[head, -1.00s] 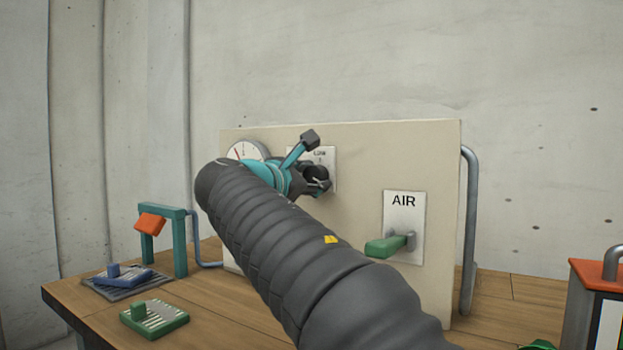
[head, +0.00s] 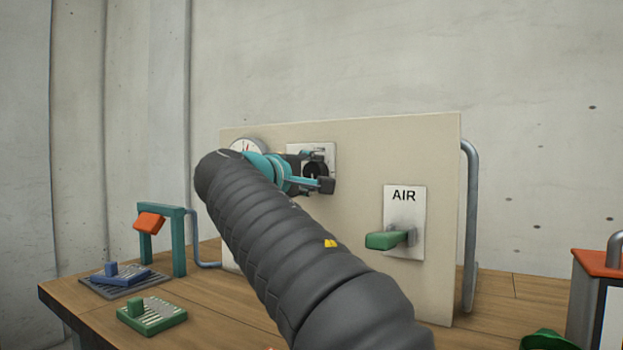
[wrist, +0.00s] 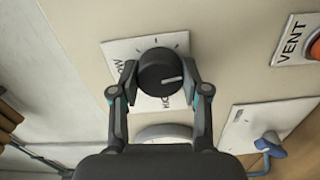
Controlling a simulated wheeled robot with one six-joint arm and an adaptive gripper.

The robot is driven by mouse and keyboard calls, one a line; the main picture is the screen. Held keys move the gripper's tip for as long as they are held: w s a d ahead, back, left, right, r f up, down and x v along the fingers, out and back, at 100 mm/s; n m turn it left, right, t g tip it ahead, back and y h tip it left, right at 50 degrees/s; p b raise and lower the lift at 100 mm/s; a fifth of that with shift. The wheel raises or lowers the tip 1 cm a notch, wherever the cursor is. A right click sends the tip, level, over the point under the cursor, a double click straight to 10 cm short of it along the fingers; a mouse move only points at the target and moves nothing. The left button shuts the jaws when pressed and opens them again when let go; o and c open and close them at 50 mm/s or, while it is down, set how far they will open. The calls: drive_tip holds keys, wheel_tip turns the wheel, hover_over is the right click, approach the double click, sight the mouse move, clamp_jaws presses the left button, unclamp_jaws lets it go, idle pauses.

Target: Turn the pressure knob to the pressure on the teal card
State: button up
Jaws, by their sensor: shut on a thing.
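The pressure knob (wrist: 158,70) is round and black with a white pointer line, which points right in the wrist view. It sits on a white plate (wrist: 117,48) with tick marks and lettering at two sides, partly covered. My gripper (wrist: 161,74) is shut on the knob, one finger on each side. In the head view my gripper (head: 308,183) is at the panel in front of the knob plate (head: 326,151). The round white gauge (head: 245,146) beside it is mostly hidden by my arm. I cannot make out a teal card in either view.
On the beige panel (head: 400,145), a green AIR lever (head: 385,241) sits lower right. A VENT plate (wrist: 291,40) shows in the wrist view. A teal stand (head: 179,245) and blue and green blocks (head: 152,315) are on the wooden bench at left.

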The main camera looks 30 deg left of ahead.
drive_tip(key=shift+f+m+b, duration=0.1)
drive_tip(key=shift+m+b, duration=0.3)
drive_tip(key=shift+m, duration=1.1)
drive_tip(key=o, duration=1.1)
drive_tip(key=shift+o, duration=0.2)
drive_tip(key=shift+s, duration=0.1)
drive_tip(key=s+a, duration=0.1)
drive_tip(key=s, duration=1)
drive_tip(key=shift+s, duration=0.4)
drive_tip(key=shift+s, duration=0.1)
